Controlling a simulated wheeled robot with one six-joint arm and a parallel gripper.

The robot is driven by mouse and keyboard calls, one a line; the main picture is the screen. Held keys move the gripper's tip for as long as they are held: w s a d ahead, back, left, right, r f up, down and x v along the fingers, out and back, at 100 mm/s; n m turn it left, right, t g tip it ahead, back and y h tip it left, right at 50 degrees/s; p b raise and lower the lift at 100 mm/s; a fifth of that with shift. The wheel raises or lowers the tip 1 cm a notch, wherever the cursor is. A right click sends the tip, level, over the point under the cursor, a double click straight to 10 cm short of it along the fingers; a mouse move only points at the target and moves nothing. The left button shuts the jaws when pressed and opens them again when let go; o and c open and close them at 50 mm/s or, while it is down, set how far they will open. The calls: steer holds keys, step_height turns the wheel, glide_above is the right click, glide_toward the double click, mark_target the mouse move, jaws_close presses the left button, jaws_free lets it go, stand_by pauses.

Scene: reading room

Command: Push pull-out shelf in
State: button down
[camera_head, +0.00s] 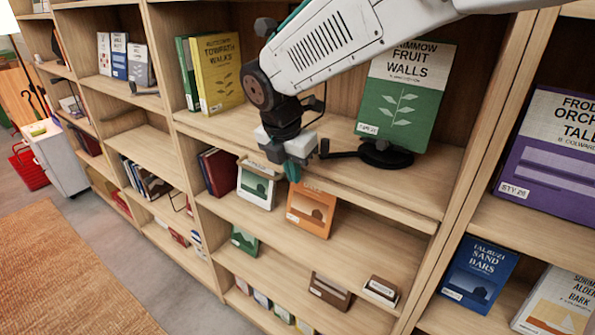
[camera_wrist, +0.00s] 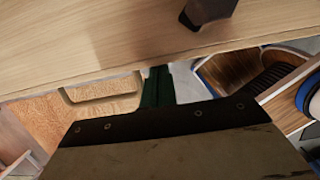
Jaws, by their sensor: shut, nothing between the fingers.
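The wooden board below the two upright books, likely the pull-out shelf (camera_head: 398,192), crosses the middle bay in the head view. How far its front edge stands out is hard to tell. A pale wooden board (camera_wrist: 90,45), probably the same one, fills the top of the wrist view, with its edge running across. My gripper (camera_head: 293,172) points down at the front of this board, its teal fingertips shut and empty. The shut fingers (camera_wrist: 157,85) show in the wrist view just below the board's edge. Whether they touch it is unclear.
A green book (camera_head: 405,95) stands by a black round-based stand (camera_head: 385,154) on the board, right of my gripper. A yellow book (camera_head: 218,73) stands left. An orange book (camera_head: 312,210) is on the shelf below. A red basket (camera_head: 28,167) is far left.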

steer(key=shift+w+d+r, duration=0.1)
steer(key=shift+w, duration=0.1)
steer(key=s+a, duration=0.1)
steer(key=s, duration=0.1)
steer(key=s+a, duration=0.1)
steer(key=shift+s+a+r, duration=0.15)
steer(key=shift+s+a, duration=0.15)
steer(key=shift+s, duration=0.1)
steer(key=v, duration=0.8)
steer(key=s+d+f+m, duration=0.1)
steer(key=s+d+m, duration=0.6)
steer(key=d+m, duration=0.2)
steer(key=s+d+f+m+y, duration=0.1)
steer(key=s+d+m, duration=0.7)
steer(key=d+m, duration=0.2)
steer(key=s+d+f+m+g, duration=0.1)
steer(key=s+d+f+m, duration=0.1)
steer(key=s+d+m, duration=0.5)
steer(key=d+m, duration=0.3)
steer(key=d, duration=0.3)
steer(key=shift+s+d+y, duration=0.15)
steer(key=shift+d+y, duration=0.1)
steer(key=shift+y, duration=0.05)
